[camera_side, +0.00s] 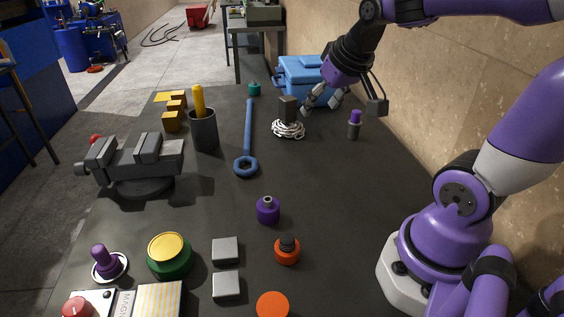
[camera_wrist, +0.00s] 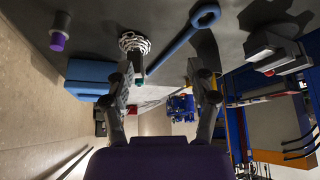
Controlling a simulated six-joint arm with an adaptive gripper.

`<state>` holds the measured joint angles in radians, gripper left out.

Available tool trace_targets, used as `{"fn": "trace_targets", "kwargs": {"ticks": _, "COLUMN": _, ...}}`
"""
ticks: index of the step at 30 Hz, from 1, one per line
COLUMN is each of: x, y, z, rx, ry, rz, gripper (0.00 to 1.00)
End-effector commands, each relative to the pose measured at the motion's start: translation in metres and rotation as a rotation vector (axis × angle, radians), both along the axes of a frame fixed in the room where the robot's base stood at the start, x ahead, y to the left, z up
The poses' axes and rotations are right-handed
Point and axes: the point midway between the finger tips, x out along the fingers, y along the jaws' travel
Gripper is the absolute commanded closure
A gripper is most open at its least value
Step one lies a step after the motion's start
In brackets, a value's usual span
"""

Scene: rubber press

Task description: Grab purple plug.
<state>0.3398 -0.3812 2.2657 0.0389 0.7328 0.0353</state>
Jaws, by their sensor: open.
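A small upright plug with a purple top and grey lower part (camera_side: 354,125) stands on the dark table near the wall. In the wrist view it shows at the upper left (camera_wrist: 59,35), its purple end toward the camera. Two other purple things stand on the table: a squat purple bottle-like piece (camera_side: 268,210) in the middle and a purple knob on a round base (camera_side: 104,260) at the front left. My gripper (camera_side: 321,102) is open and empty above the far right of the table, to the left of the plug and apart from it. Its spread fingers also show in the wrist view (camera_wrist: 164,75).
A white coil of cord around a dark block (camera_side: 288,130) lies close to my gripper. A blue box (camera_side: 302,75) stands behind it. A blue wrench (camera_side: 248,140), a cup with a yellow handle (camera_side: 204,132) and a vise (camera_side: 140,160) lie left. Table right of centre is clear.

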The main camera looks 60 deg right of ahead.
Motion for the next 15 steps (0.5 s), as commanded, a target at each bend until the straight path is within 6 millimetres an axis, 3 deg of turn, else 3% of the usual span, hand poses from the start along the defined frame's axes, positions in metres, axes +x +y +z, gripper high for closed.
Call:
{"fn": "trace_targets", "kwargs": {"ticks": 1, "x": 0.007, "y": -0.035, "z": -0.005, "rx": 0.000, "ry": 0.004, "rz": -0.112, "gripper": 0.35}}
{"fn": "trace_targets", "kwargs": {"ticks": 3, "x": 0.011, "y": -0.082, "z": -0.012, "rx": -0.007, "ry": -0.008, "rz": -0.248, "gripper": 0.35}}
{"fn": "trace_targets", "kwargs": {"ticks": 7, "x": 0.004, "y": -0.155, "z": -0.027, "rx": -0.021, "ry": -0.022, "rz": -0.447, "gripper": 0.35}}
{"fn": "trace_targets", "kwargs": {"ticks": 10, "x": -0.006, "y": -0.188, "z": -0.037, "rx": -0.029, "ry": -0.028, "rz": -0.536, "gripper": 0.35}}
{"fn": "trace_targets", "kwargs": {"ticks": 15, "x": -0.007, "y": -0.211, "z": -0.054, "rx": -0.034, "ry": -0.030, "rz": -0.578, "gripper": 0.35}}
